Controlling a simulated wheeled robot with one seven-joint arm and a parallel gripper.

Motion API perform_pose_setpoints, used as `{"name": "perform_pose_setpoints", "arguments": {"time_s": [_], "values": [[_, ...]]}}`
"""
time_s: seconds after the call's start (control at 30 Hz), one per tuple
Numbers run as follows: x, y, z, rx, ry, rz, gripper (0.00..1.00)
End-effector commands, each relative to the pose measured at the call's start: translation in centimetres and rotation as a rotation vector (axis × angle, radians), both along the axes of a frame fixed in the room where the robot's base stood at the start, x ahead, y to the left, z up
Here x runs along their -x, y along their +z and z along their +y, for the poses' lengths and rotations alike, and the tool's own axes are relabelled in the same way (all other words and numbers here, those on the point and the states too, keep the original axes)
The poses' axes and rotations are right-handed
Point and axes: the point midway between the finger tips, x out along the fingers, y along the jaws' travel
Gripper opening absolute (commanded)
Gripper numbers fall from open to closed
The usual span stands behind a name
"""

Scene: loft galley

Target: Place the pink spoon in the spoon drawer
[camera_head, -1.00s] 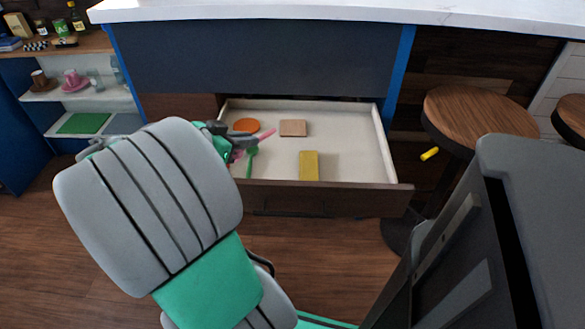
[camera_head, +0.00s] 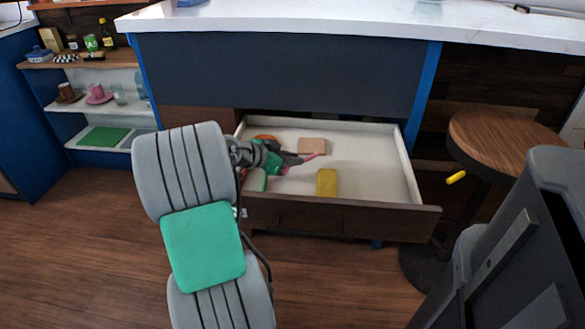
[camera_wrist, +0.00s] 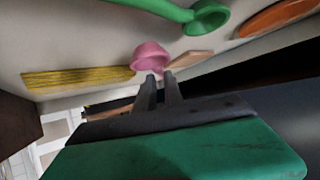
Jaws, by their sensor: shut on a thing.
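The open drawer (camera_head: 400,177) has a pale inside and a dark brown front. My gripper (camera_head: 296,159) is over the left-middle part of the drawer, shut on the pink spoon (camera_head: 312,157). In the wrist view the pink spoon (camera_wrist: 150,54) shows its rounded bowl at the tips of my two dark fingers (camera_wrist: 160,80); the rest of it is hard to make out. Whether the spoon touches the drawer floor I cannot tell.
The drawer holds a green spoon (camera_wrist: 206,18), an orange piece (camera_head: 265,138), a tan block (camera_head: 312,146) and a yellow block (camera_head: 327,182). Its right part is clear. A white counter (camera_head: 330,20) stands above; a round stool (camera_head: 505,135) is to the right.

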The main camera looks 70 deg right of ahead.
Motion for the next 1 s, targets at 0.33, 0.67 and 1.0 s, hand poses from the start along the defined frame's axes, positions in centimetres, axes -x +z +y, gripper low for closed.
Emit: {"name": "perform_pose_setpoints", "arguments": {"time_s": [0.33, 0.67, 1.0], "values": [[-0.04, -1.92, 0.1, -0.001, 0.001, -0.001, 0.0], [-0.04, -2.05, 0.12, -0.001, 0.001, 0.0, 0.33], [-0.3, -1.38, 0.42, 0.0, 0.002, 0.0, 0.34]]}}
